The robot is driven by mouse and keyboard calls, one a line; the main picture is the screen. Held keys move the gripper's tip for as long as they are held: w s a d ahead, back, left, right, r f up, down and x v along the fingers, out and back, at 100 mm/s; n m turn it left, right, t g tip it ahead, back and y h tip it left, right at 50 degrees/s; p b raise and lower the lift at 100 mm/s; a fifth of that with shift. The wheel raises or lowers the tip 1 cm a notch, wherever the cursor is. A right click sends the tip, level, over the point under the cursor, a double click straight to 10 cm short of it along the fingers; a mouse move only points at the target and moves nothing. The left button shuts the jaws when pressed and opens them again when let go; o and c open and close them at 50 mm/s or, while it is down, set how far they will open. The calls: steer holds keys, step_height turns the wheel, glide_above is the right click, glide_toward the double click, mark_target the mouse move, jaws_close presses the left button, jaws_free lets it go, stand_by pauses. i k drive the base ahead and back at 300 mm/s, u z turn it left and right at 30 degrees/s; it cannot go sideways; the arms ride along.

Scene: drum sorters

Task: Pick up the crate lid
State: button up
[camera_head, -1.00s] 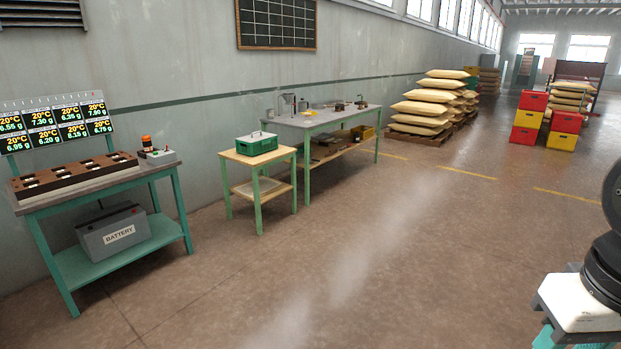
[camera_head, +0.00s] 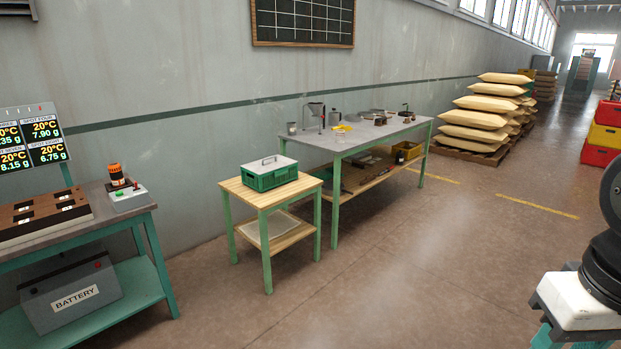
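The crate lid (camera_head: 270,164) is a pale, flat panel with a dark handle on top. It lies on the green crate (camera_head: 264,181), which stands on a small wooden table (camera_head: 242,190) with green legs near the wall. I cannot tell how the lid is seated on the crate. My gripper is not in view; only part of my own arm shows at the right edge, well apart from the crate.
A long workbench (camera_head: 350,142) with a funnel stand and small items stands right of the small table. A bench (camera_head: 85,228) with a battery (camera_head: 75,294) below is at left. Stacked sacks (camera_head: 470,132) stand farther back. The floor (camera_head: 430,270) in front is clear.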

mark_target(263, 166)
steer(key=u, duration=0.25)
steer(key=i, duration=2.5)
steer(key=u, duration=0.5)
steer(key=i, duration=1.75)
steer(key=u, duration=0.15)
